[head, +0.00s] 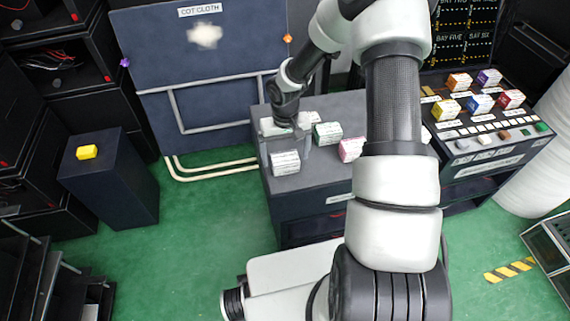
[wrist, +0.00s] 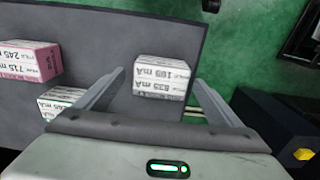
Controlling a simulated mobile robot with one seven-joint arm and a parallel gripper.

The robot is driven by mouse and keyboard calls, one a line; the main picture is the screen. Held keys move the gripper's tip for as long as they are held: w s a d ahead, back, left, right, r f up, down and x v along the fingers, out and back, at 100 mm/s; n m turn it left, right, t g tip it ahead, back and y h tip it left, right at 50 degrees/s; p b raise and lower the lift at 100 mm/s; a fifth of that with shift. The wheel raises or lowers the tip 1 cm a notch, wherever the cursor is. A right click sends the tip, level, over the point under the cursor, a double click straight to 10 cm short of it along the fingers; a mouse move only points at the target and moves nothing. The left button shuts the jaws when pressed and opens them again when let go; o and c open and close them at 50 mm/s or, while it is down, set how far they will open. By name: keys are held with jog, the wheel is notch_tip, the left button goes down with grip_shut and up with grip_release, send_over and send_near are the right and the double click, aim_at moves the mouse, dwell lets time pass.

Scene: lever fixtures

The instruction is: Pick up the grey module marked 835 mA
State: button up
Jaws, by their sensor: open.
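The grey module (wrist: 161,77) shows in the wrist view as a pale block with printed text, upside down, reading 835 mA on its near face. In the head view it is the pale block (head: 285,163) at the front left of the dark bench. My gripper (head: 289,145) is open and empty, pointing down near the module's back side. In the wrist view my gripper's two fingers (wrist: 159,80) stand apart, left and right of the module in the picture. I cannot tell the height left between fingertips and module.
A green-sided module (head: 327,133) and a pink module (head: 351,149) stand right of the grey one on the bench (head: 300,188). A rack (head: 490,140) with several coloured modules is at the right. A yellow block (head: 87,152) sits on a dark pedestal (head: 110,185) at left.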

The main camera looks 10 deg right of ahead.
jog(key=shift+f, duration=0.95)
jog(key=shift+c, duration=0.2)
jog(key=c, duration=1.2)
jog(key=shift+r, duration=0.1)
